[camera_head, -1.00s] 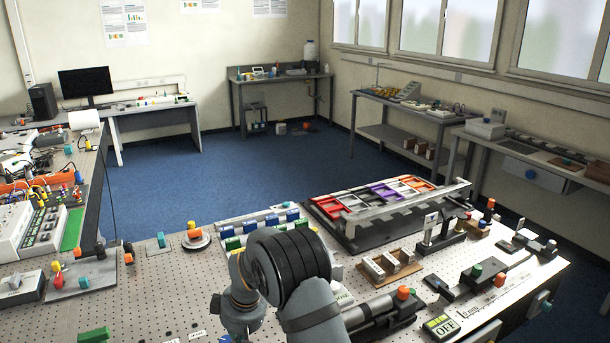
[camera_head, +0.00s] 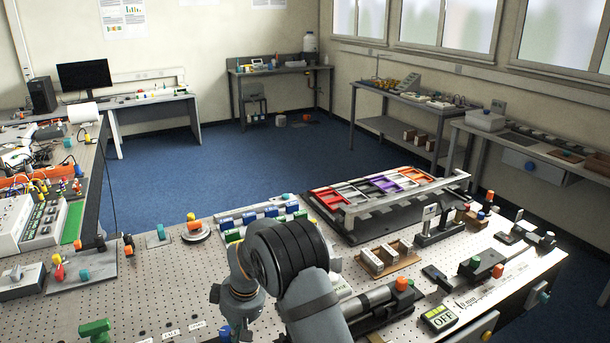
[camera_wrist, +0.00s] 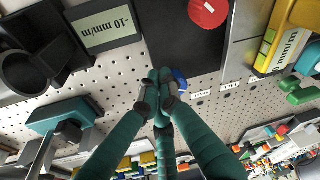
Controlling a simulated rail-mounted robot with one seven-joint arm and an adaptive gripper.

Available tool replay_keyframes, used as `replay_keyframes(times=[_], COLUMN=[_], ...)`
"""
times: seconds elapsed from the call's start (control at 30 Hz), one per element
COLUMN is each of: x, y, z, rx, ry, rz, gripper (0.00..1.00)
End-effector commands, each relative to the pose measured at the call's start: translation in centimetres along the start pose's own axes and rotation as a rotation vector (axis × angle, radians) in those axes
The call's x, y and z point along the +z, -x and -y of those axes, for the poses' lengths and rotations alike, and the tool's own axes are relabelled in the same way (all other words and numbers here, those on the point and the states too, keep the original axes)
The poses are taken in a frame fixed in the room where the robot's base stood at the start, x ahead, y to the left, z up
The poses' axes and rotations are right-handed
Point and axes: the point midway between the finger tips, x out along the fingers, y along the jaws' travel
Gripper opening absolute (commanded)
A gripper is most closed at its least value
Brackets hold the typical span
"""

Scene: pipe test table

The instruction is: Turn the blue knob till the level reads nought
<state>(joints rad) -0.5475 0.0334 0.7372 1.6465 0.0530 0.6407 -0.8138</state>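The level readout (camera_wrist: 108,22) at the upper left of the wrist view shows "-10 mm/m". A blue knob (camera_wrist: 181,80) shows in the wrist view just right of my fingertips and is partly hidden behind them. My gripper (camera_wrist: 160,88) has its dark green fingers drawn together at the tips, with no object visible between them. The tips overlap the knob's left side in the picture; I cannot tell whether they touch it. In the head view my arm hides the gripper, and a small blue part (camera_head: 225,332) shows at the lower edge beside my wrist.
In the wrist view a red round knob (camera_wrist: 208,12) sits on a dark plate, a yellow-framed readout (camera_wrist: 282,45) is at the right and a teal handle (camera_wrist: 65,115) at the left. Bare perforated board (camera_head: 160,290) lies left.

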Motion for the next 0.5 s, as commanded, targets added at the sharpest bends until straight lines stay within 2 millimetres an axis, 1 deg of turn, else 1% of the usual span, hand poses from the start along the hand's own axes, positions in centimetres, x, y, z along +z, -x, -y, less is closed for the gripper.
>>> replay_keyframes(times=[0.03, 0.37, 0.5], x=[-0.7, -0.1, -0.2], y=[0.2, 0.5, 1.3], z=[0.2, 0.2, 0.2], rx=[0.005, 0.005, 0.005], ry=[0.009, 0.011, 0.009], rz=[-0.017, -0.017, -0.016], gripper=[0.0, 0.0, 0.0])
